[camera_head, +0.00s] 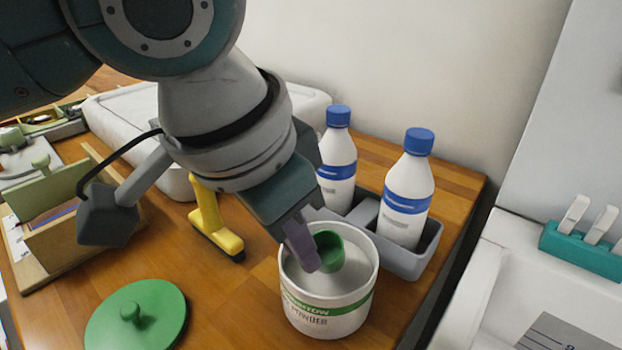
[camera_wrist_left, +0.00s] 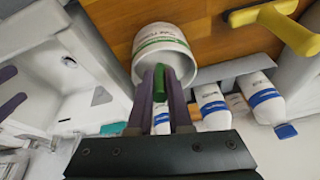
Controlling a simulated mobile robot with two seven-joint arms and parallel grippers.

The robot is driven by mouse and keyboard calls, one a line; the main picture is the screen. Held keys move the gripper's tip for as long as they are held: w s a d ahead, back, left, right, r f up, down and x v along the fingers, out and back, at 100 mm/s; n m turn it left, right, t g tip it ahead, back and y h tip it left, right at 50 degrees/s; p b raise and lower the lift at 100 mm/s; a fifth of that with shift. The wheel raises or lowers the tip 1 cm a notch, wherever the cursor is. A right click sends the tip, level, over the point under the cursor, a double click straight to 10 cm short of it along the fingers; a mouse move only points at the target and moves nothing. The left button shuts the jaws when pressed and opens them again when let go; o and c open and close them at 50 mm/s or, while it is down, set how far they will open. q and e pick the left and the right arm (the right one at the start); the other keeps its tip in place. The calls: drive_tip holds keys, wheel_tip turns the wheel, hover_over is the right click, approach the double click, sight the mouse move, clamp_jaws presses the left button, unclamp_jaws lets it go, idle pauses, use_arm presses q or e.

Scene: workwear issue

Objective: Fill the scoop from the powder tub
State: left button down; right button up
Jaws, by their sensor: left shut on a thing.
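The white powder tub (camera_head: 330,310) with a green band stands open on the wooden table; it also shows in the left wrist view (camera_wrist_left: 160,36). Its green lid (camera_head: 137,318) with a knob lies on the table to the left. My left gripper (camera_head: 303,252) points down at the tub's mouth and is shut on the green scoop (camera_head: 329,250). The scoop's cup is at the tub's opening, inside the rim as seen from the head. The scoop's green handle (camera_wrist_left: 158,80) shows between the fingers in the left wrist view. The powder level is hard to tell. My right gripper is not in view.
Two white bottles with blue caps (camera_head: 409,195) stand in a grey caddy (camera_head: 428,250) close behind the tub. A yellow-handled brush (camera_head: 208,215) is left of the tub. A wooden box (camera_head: 50,250) stands farther left. A white sink unit (camera_head: 500,270) is at right.

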use_arm(q)
drive_tip(key=shift+f, duration=0.6)
idle(0.4)
drive_tip(key=shift+f, duration=0.15)
idle(2.0)
drive_tip(key=shift+p, duration=0.3)
wheel_tip(320, 180, up, 7)
drive_tip(key=p, duration=0.8)
drive_tip(key=shift+r+p, duration=0.2)
drive_tip(key=shift+p, duration=0.2)
drive_tip(key=shift+f, duration=0.1)
